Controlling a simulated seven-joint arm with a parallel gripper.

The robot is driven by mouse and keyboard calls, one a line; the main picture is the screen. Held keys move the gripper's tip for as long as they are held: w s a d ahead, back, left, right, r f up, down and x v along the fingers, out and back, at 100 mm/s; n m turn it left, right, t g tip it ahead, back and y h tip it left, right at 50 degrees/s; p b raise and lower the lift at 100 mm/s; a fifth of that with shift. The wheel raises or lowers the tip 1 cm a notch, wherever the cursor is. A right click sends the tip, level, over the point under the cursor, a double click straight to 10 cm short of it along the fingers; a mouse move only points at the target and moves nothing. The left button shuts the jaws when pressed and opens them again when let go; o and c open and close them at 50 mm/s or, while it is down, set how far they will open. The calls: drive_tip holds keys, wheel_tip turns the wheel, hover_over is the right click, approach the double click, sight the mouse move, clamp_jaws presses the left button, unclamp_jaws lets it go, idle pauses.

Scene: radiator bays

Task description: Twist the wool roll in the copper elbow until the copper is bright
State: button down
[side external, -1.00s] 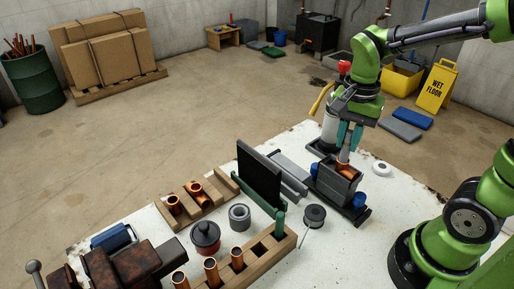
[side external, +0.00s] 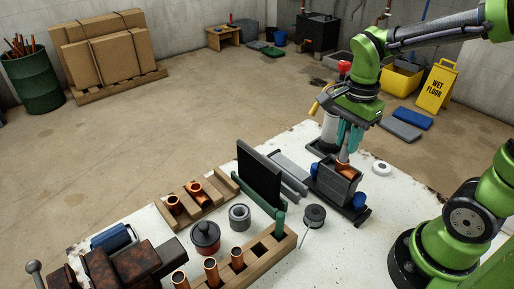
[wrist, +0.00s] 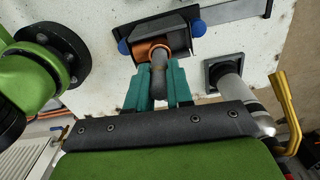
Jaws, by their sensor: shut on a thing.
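The copper elbow (side external: 345,169) sits in a dark grey holder (side external: 338,184) with blue knobs at the right of the white bench. Its round copper mouth (wrist: 147,51) also shows in the wrist view. My gripper (side external: 349,150), with teal fingers, is above the elbow and shut on the grey wool roll (wrist: 159,73). The roll's far end meets the elbow's mouth and seems to be inside it. The inside of the copper is hidden by the roll, so its brightness there cannot be told.
A dark upright plate (side external: 260,176) stands left of the holder. A spool (side external: 314,216), a grey ring (side external: 239,216) and a wooden rack (side external: 250,255) with copper pipes are nearer. A torch with a yellow handle (wrist: 285,110) stands close beside my gripper.

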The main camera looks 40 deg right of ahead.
drive_tip(key=shift+r, duration=3.45)
